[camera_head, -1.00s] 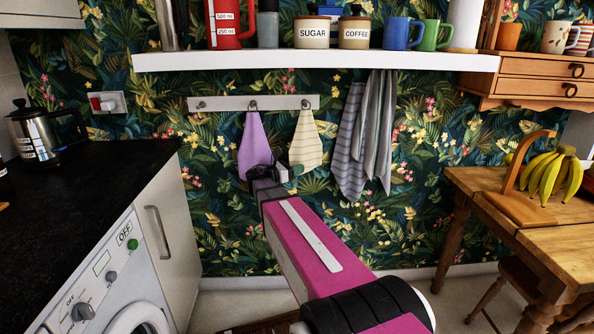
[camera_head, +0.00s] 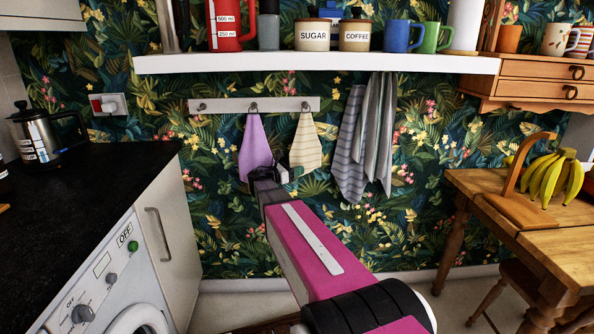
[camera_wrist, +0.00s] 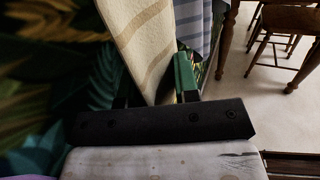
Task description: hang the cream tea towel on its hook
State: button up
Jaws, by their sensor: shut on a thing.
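The cream tea towel (camera_head: 306,144), with pale tan stripes, hangs point-up below the right hook (camera_head: 305,104) of the white wall rail. Its top is at that hook, but I cannot tell whether its loop is over it. My gripper (camera_head: 290,174) is at the towel's lower edge, partly hidden by my arm. In the wrist view the towel (camera_wrist: 146,38) runs down between the fingers of my gripper (camera_wrist: 152,88), which is shut on it. The lilac towel (camera_head: 254,146) hangs just left, from the middle hook (camera_head: 253,106).
Grey striped towels (camera_head: 372,135) hang to the right. A white shelf (camera_head: 320,64) with jars and mugs runs above the rail (camera_head: 225,105). A black worktop (camera_head: 80,190) is on the left, a wooden table (camera_head: 480,190) on the right.

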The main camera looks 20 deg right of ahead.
dwell(0.3)
jog(key=o, duration=1)
jog(key=shift+a, duration=0.1)
jog(key=s+a, duration=0.2)
jog(key=a, duration=0.8)
jog(key=s+d+f+m+g+y, duration=0.2)
jog(key=s+f+m+y, duration=0.6)
jog(key=s+f, duration=0.5)
jog(key=s+a+f+m+g+y, duration=0.1)
jog(key=s+a+f+m+y, duration=0.7)
jog(key=f+m+y, duration=0.1)
jog(key=m+y, duration=0.1)
jog(key=m, duration=0.1)
jog(key=shift+s+a+f+m, duration=0.25)
jog(key=shift+a+f+m, duration=0.05)
jog(key=shift+a, duration=0.05)
